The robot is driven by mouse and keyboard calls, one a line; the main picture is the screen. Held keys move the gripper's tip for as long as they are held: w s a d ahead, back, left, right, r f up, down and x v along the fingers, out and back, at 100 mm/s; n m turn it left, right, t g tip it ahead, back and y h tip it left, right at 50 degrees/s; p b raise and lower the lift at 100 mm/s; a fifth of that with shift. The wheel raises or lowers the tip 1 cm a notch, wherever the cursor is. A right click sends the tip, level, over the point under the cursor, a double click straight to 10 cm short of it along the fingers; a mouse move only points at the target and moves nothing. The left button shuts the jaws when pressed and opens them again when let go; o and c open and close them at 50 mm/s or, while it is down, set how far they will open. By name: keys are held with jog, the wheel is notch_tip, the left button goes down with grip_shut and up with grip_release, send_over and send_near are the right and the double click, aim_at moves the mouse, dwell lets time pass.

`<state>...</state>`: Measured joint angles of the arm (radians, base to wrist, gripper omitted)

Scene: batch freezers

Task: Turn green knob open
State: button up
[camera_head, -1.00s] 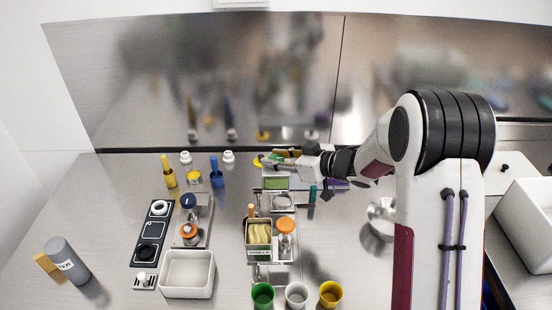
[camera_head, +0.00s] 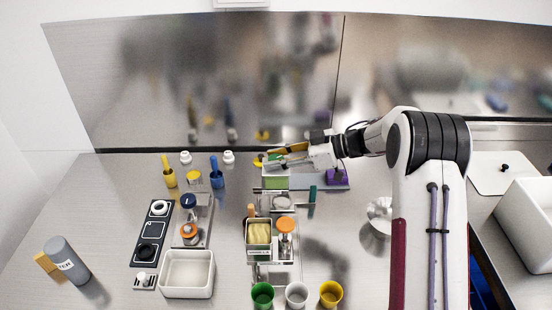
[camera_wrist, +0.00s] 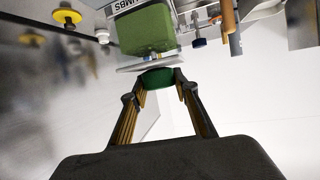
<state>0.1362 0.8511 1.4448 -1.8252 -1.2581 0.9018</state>
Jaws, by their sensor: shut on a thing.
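The green knob (camera_wrist: 160,77) is a dark green disc in the wrist view, just below the lighter green block (camera_wrist: 145,32) of the crumbs unit. My gripper (camera_wrist: 160,88) has one finger on each side of the knob and is shut on it. In the head view my gripper (camera_head: 275,161) reaches in from the right, just behind the green-fronted container (camera_head: 276,183). The knob cannot be made out there. Its turn angle cannot be read.
Yellow (camera_head: 169,172) and blue (camera_head: 217,173) handled tools stand left of my gripper. A purple block (camera_head: 338,177) sits close on the right. Green (camera_head: 263,295), white (camera_head: 297,295) and yellow (camera_head: 331,294) cups stand in front. The right-middle table has free room around a metal bowl (camera_head: 379,215).

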aim_at(273, 159)
jog(key=shift+n+g, duration=2.8)
jog(key=shift+g, duration=0.5)
jog(key=o, duration=1.1)
jog(key=shift+d+r, duration=0.1)
jog(key=shift+d, duration=0.1)
jog(key=shift+v, duration=1.15)
jog(key=shift+d+r, duration=0.1)
jog(key=shift+r, duration=3.4)
jog(key=shift+r, duration=0.1)
